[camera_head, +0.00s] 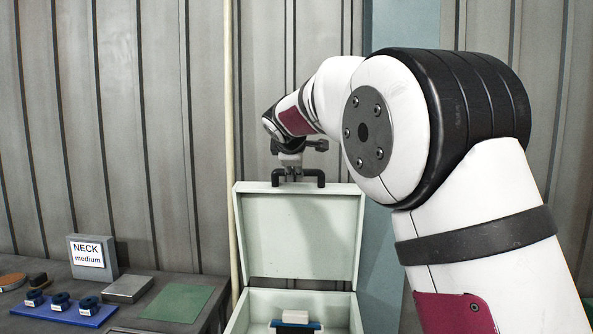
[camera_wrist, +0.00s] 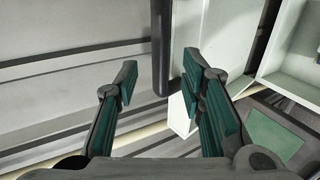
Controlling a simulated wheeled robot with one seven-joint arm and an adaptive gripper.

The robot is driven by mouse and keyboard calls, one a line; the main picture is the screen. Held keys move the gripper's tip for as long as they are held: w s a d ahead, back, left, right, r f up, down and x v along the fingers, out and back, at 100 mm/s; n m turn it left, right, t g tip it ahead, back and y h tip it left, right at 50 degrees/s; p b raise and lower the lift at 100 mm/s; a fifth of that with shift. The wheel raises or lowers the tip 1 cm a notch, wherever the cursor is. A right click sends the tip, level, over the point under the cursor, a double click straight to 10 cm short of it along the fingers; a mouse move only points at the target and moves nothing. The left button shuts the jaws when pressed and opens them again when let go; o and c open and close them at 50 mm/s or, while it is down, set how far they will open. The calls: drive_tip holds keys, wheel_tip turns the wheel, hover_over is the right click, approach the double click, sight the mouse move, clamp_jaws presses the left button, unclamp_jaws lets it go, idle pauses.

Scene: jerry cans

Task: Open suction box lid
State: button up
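The suction box (camera_head: 345,308) is pale green and stands at the bottom middle of the head view. Its lid (camera_head: 300,235) is raised and roughly upright, with its inner face showing. A black handle (camera_head: 321,179) is on the lid's top edge. My gripper (camera_head: 290,158) is right at this handle, and its fingers are partly hidden in the head view. In the wrist view my gripper (camera_wrist: 159,78) has its two green-padded fingers apart. The dark handle bar (camera_wrist: 159,45) shows between and beyond the fingertips, with gaps on both sides.
A white and blue item (camera_head: 296,316) lies inside the box. To the left, a dark table holds a "NECK medium" sign (camera_head: 92,256), a blue tray with several dark rings (camera_head: 64,310), a grey block (camera_head: 127,289) and a green mat (camera_head: 178,303). A ribbed wall stands close behind the lid.

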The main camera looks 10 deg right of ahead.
drive_tip(key=shift+v, duration=1.7)
drive_tip(key=s+d+f+m+g+y, duration=0.1)
drive_tip(key=s+d+f+m, duration=0.15)
drive_tip(key=s, duration=0.55)
drive_tip(key=s+d+f+m+g, duration=0.1)
drive_tip(key=s+m+g, duration=0.15)
drive_tip(key=s, duration=0.55)
drive_tip(key=s+d+f+m+g+y, duration=0.1)
drive_tip(key=s+d+f+m, duration=0.15)
drive_tip(key=s, duration=0.65)
drive_tip(key=s+a+f+m, duration=0.1)
drive_tip(key=s+f, duration=0.3)
drive_tip(key=s, duration=0.4)
drive_tip(key=s+a+f+m+g+y, duration=0.1)
drive_tip(key=s+f+m, duration=0.2)
drive_tip(key=s+f, duration=0.2)
drive_tip(key=s+a+f+m+g, duration=0.1)
drive_tip(key=s+f, duration=0.4)
drive_tip(key=s, duration=0.6)
drive_tip(key=shift+s+a+m+y, duration=0.25)
drive_tip(key=shift+a+m, duration=0.25)
drive_tip(key=shift+m, duration=0.45)
